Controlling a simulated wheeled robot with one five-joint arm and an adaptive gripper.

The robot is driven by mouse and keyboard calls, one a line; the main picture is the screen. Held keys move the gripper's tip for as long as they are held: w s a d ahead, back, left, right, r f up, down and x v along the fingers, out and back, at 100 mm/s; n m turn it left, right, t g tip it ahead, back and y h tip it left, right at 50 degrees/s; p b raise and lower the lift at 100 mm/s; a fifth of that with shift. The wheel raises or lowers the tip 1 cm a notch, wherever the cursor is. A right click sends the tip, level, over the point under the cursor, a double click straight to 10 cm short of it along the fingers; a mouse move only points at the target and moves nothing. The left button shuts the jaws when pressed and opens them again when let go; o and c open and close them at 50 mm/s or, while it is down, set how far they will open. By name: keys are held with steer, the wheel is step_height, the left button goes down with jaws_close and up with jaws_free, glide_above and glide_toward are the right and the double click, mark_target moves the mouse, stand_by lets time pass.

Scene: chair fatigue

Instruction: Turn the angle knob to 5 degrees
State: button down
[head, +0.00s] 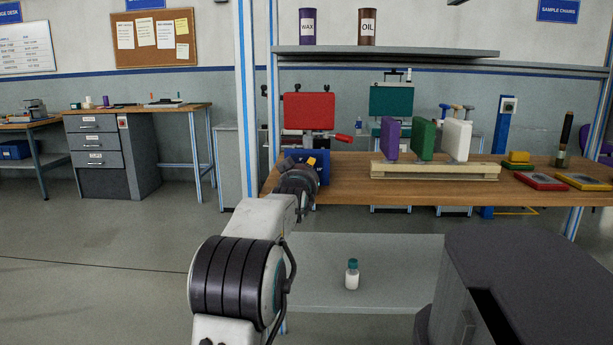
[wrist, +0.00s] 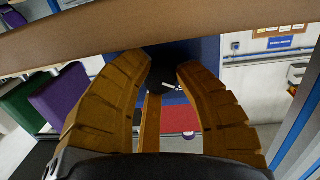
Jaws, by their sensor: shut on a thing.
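The angle knob (wrist: 173,82) is a dark round knob with a white pointer mark, on the front of a blue block (wrist: 206,58) in the wrist view. In the head view my gripper (head: 309,162) reaches the blue block (head: 323,168) at the bench's left end. There the arm and gripper hide the knob. A red panel (head: 309,111) stands above the block. I cannot read any degree scale or the angle.
The wooden bench (head: 345,165) carries a rack (head: 435,171) with purple, green and white pads right of the blue block. A red-handled lever (head: 343,138) sits beside the red panel. A small bottle (head: 352,274) stands on the lower shelf. A blue-white post (head: 244,90) rises nearby.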

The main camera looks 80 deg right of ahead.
steer(key=shift+w+r, duration=0.2)
steer(key=shift+r, duration=0.3)
steer(key=c, duration=1.3)
jaws_free()
steer(key=o, duration=0.4)
steer(key=shift+f, duration=0.3)
steer(key=shift+o, duration=0.2)
steer(key=shift+a, duration=0.1)
steer(key=a, duration=1.1)
steer(key=shift+a+r, duration=0.25)
steer(key=shift+a, duration=0.15)
